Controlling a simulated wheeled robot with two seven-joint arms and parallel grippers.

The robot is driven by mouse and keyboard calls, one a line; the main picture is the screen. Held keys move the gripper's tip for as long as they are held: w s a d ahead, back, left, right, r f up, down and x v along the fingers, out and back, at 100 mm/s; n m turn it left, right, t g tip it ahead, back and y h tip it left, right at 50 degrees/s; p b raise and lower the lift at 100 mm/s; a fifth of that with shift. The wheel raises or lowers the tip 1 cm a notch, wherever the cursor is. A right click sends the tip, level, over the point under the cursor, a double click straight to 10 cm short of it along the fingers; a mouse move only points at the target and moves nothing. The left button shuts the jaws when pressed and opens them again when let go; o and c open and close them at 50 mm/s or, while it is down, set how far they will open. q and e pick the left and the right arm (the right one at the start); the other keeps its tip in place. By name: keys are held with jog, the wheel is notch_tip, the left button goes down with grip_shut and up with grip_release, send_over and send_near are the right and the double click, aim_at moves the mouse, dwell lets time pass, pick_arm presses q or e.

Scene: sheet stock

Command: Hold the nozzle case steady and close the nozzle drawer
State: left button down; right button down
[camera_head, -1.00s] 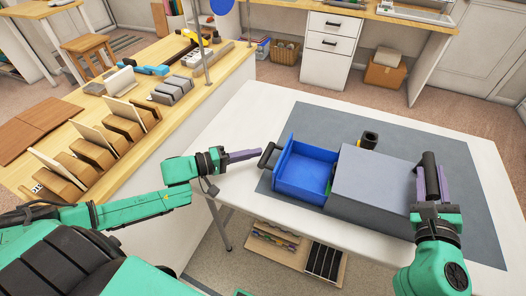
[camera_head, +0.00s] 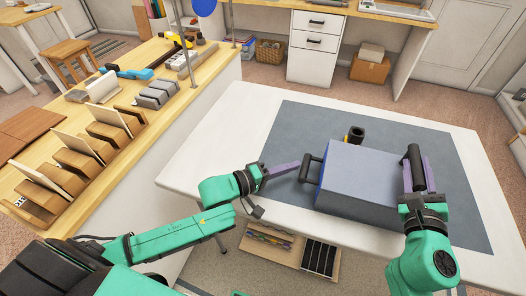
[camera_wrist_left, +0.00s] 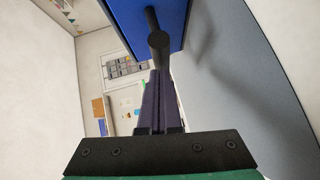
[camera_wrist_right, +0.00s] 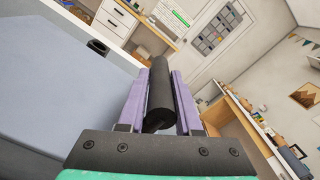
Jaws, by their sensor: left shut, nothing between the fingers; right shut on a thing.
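The nozzle case (camera_head: 362,180) is a grey box on the dark mat. The blue nozzle drawer (camera_head: 325,171) is at its left side and shows only as a thin blue edge, with a black handle (camera_head: 308,168). My left gripper (camera_head: 298,164) is shut and empty, its tips at the drawer handle; the handle (camera_wrist_left: 158,40) and blue front (camera_wrist_left: 120,20) also show in the left wrist view. My right gripper (camera_head: 418,175) is shut on the black bar handle (camera_wrist_right: 159,92) at the case's right side.
A small black cup (camera_head: 356,134) stands on the mat (camera_head: 290,125) behind the case. The white table (camera_head: 215,155) is clear to the left. A wooden bench (camera_head: 130,120) with card holders and tools stands further left.

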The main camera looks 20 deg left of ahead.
pick_arm(q)
jog(key=a, duration=0.3)
jog(key=s+a, duration=0.1)
jog(key=shift+a+r, duration=0.3)
jog(key=shift+a, duration=0.1)
pick_arm(e)
jog(key=shift+f, duration=0.45)
pick_arm(q)
jog(key=v, duration=0.8)
jog(key=shift+s+a+r, duration=0.25)
jog(key=shift+s, duration=0.05)
pick_arm(e)
jog(key=c, duration=0.5)
grip_release()
pick_arm(q)
jog(key=shift+w+f, duration=0.1)
jog(key=shift+w, duration=0.05)
pick_arm(e)
jog(key=shift+w+r, duration=0.1)
jog(key=shift+w, duration=0.05)
jog(key=shift+r, duration=0.1)
jog(key=s, duration=1.2)
